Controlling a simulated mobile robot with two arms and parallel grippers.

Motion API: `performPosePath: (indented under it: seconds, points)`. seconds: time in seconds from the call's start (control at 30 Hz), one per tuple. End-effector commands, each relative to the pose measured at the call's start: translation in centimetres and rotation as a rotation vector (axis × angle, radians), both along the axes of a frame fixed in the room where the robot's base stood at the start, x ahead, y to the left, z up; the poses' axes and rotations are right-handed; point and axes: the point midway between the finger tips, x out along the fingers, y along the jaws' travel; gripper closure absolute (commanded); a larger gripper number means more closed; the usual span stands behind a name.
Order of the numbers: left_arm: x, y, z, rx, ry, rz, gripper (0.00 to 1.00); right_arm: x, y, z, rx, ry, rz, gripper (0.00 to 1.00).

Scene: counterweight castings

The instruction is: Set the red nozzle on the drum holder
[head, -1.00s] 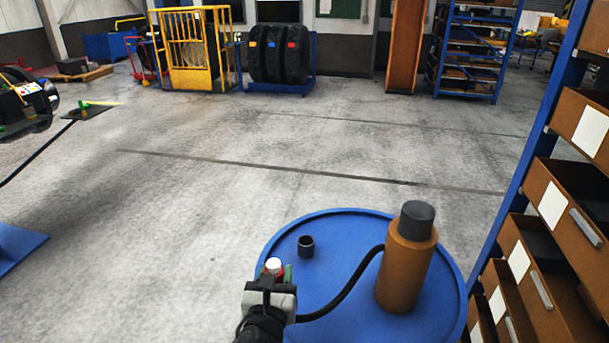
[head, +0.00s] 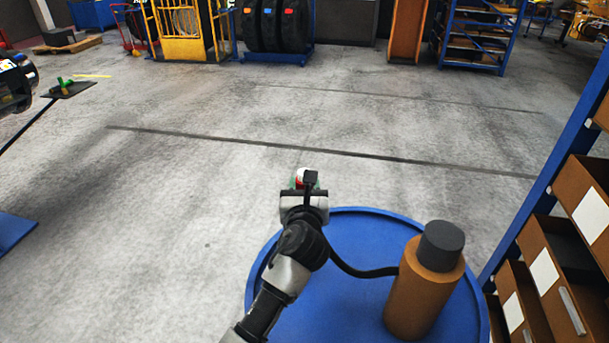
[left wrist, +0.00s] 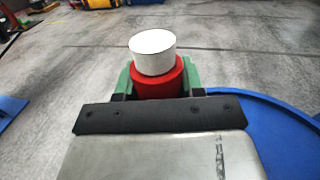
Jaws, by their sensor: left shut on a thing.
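My left gripper (head: 305,183) is shut on the red nozzle (head: 300,175), which has a white top. In the left wrist view the nozzle (left wrist: 158,82) sits upright between the green fingers of my left gripper (left wrist: 160,78). In the head view it shows above the far rim of the blue drum (head: 354,229); I cannot tell its height. The drum holder, a small dark cup on the drum top, is now hidden behind my left arm. My right gripper is not in view.
An orange canister (head: 423,290) with a grey cap stands on the drum's right side. A black hose (head: 355,269) runs from it towards my left gripper. A shelf of brown bins (head: 545,250) stands close on the right. The floor beyond the drum is clear.

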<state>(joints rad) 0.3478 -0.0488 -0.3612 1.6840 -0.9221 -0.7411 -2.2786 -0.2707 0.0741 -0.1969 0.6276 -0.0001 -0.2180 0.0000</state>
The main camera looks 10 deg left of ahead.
Motion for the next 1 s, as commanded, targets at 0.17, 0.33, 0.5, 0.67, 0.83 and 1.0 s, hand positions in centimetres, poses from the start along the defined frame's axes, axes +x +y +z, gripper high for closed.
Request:
performPosePath:
  seconds: [0.17, 0.33, 0.5, 0.67, 0.83, 1.0]
  points:
    - [0.0, 0.0, 0.2, 0.0, -0.003, -0.001, 0.82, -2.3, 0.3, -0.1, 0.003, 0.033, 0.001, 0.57]
    - [-0.1, 0.0, 0.2, 0.0, -0.003, -0.001, 0.82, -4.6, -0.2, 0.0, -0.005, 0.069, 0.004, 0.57]
    - [-0.3, 0.0, 0.6, 0.001, -0.002, 0.0, 0.82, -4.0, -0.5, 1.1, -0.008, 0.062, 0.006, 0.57]
    - [-0.3, 0.0, -1.4, 0.0, -0.001, 0.0, 0.82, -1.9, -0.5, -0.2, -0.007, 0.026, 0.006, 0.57]
    - [-0.4, -0.1, -3.0, 0.0, -0.002, 0.0, 0.82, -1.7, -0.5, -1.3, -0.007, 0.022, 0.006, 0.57]
    - [-0.4, -0.1, -4.4, 0.0, -0.002, -0.001, 0.82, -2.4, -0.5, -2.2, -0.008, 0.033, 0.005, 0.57]
